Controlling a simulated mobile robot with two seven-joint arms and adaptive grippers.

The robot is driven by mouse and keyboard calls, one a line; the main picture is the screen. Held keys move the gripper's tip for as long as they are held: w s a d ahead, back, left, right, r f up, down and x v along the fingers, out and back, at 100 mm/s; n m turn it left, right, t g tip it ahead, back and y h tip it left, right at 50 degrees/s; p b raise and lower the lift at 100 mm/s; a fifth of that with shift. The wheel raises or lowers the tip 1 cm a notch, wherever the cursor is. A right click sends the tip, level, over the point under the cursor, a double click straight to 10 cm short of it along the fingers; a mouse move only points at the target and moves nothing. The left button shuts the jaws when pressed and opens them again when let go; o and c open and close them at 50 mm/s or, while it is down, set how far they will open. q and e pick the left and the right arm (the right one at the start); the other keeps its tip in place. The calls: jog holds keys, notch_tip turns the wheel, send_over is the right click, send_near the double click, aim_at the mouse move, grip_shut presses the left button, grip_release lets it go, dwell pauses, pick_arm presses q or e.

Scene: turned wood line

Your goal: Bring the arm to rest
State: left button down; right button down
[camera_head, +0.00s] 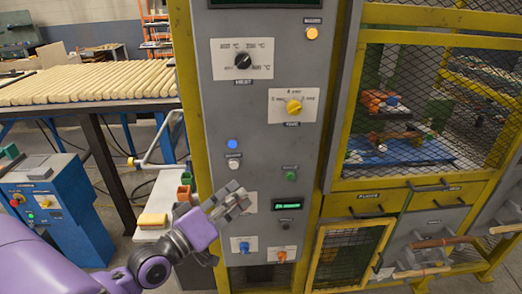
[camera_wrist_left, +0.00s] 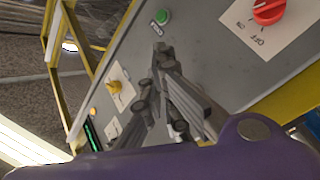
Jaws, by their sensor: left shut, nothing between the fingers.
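My left gripper (camera_head: 236,200) is at the end of my purple arm, in front of the lower part of the grey control panel (camera_head: 255,110) in the head view. Its fingers are shut and hold nothing. In the left wrist view the closed gripper (camera_wrist_left: 165,75) points toward the panel face, near a green button (camera_wrist_left: 162,16). I cannot tell whether the fingertips touch the panel. The gripper hides part of a labelled plate on the panel. My right gripper does not show in either view.
The panel carries a black dial (camera_head: 243,61), a yellow knob (camera_head: 294,106) and a small green display (camera_head: 288,205). A yellow-framed mesh cage (camera_head: 425,105) stands to the right. A table with wooden rods (camera_head: 90,82) and a blue machine box (camera_head: 55,205) are at the left.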

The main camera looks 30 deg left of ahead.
pick_arm(q)
jog(key=s+d+f+m+g+y, duration=0.1)
jog(key=s+f+m+g, duration=0.2)
jog(key=f, duration=0.7)
jog(key=s+d+f+m+g+y, duration=0.15)
jog(key=s+f+m, duration=0.3)
jog(key=f, duration=0.55)
jog(key=s+d+f+g+y+p, duration=0.1)
jog(key=s+d+f+g, duration=0.1)
jog(key=s+f, duration=0.5)
jog(key=s+d+f+g, duration=0.3)
jog(key=s+d+f, duration=0.2)
jog(key=s, duration=0.7)
notch_tip(320, 180, down, 3)
jog(key=shift+s+d+r+y+p, duration=0.2)
jog(key=shift+s+d+y+p, duration=0.1)
jog(key=shift+s+y+p, duration=0.1)
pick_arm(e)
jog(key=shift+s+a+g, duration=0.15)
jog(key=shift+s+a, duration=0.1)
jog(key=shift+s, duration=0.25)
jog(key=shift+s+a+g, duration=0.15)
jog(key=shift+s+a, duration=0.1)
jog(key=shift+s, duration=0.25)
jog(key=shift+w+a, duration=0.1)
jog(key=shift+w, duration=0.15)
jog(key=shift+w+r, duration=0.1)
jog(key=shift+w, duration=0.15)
